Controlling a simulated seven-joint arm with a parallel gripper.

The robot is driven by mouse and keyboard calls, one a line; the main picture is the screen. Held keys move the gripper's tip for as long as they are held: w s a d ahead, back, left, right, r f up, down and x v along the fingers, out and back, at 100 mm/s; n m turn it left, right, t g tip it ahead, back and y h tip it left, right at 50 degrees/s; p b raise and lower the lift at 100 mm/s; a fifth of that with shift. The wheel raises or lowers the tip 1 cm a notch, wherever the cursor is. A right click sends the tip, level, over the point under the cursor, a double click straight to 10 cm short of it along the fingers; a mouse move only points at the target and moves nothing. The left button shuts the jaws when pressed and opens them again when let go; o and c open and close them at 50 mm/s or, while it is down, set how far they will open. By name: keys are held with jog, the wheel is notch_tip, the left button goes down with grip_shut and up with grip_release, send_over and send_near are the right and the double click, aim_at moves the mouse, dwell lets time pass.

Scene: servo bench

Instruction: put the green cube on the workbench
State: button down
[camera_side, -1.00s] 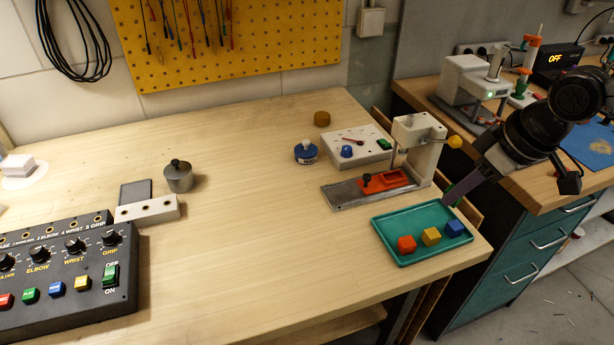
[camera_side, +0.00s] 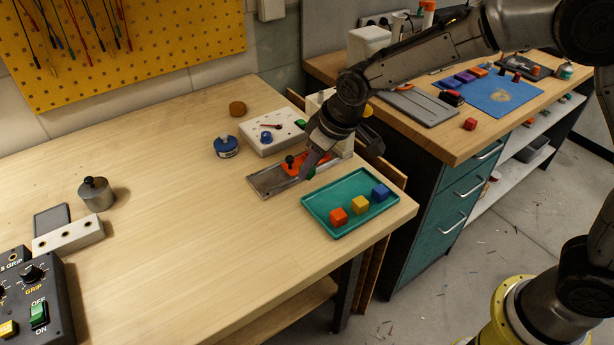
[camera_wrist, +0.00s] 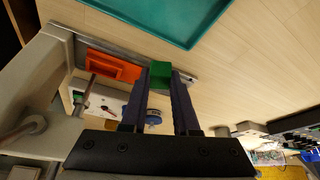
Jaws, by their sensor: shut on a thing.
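The green cube (camera_wrist: 160,76) sits between the tips of my two fingers in the wrist view, and my gripper (camera_wrist: 161,88) is shut on it. In the side view my gripper (camera_side: 309,170) points down over the front of the grey-based fixture, just behind the teal tray; I cannot make out the cube there. The workbench (camera_side: 190,250) is the pale wooden table under the fixture and tray. The cube appears to be above the bench, but its exact height is unclear.
The teal tray (camera_side: 338,232) holds red, yellow and blue cubes. The fixture (camera_side: 268,182) has an orange block (camera_wrist: 112,66). The bench's middle and front are clear.

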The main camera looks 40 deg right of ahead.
aim_at(307, 179)
jog(key=shift+w+f, duration=0.15)
jog(key=shift+f, duration=0.15)
jog(key=shift+w+a+f, duration=0.1)
jog(key=shift+w+f, duration=0.05)
jog(key=shift+f, duration=0.75)
jog(key=shift+w+f, duration=0.1)
jog(key=shift+f, duration=0.75)
jog(key=shift+f, duration=0.15)
jog(key=c, duration=0.7)
grip_release()
jog(key=shift+o, duration=0.2)
